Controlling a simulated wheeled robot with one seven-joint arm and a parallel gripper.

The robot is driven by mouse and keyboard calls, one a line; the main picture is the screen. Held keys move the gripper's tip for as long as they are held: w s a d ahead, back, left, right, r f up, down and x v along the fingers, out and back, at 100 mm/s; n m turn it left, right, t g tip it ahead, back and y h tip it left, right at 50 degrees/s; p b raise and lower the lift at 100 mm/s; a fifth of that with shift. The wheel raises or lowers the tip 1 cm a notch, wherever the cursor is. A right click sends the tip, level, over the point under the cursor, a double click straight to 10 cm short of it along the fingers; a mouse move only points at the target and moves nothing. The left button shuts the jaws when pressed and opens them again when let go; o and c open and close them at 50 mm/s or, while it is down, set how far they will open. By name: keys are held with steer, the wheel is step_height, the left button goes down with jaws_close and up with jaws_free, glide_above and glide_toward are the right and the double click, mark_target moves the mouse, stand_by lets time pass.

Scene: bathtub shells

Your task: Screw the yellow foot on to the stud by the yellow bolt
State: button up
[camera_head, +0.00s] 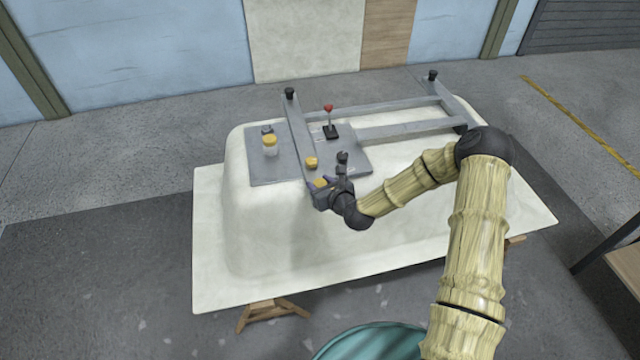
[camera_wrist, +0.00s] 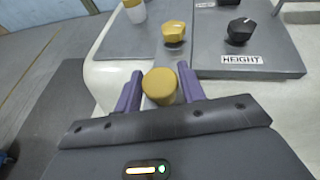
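A round yellow foot (camera_wrist: 159,82) sits between the two purple fingers of my gripper (camera_wrist: 160,92) in the wrist view, with both fingers against its sides. In the head view the foot (camera_head: 320,183) shows at my gripper (camera_head: 326,188), at the near end of the left grey beam. The yellow bolt (camera_wrist: 174,31) stands just beyond the foot; it also shows in the head view (camera_head: 312,162). The stud is hidden under the foot and fingers. I cannot tell whether the foot is on its thread.
The grey frame (camera_head: 405,130) lies on an upturned white tub shell (camera_head: 270,230). A black knob (camera_wrist: 240,31) stands by a HEIGHT label.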

steer(key=o, duration=0.4)
steer(key=shift+c, duration=0.2)
steer(key=p+v, duration=0.5)
steer(key=v, duration=1.2)
steer(key=shift+r, duration=0.25)
steer(key=shift+s+d+f, duration=0.1)
steer(key=shift+s, duration=0.05)
steer(key=shift+c, duration=0.2)
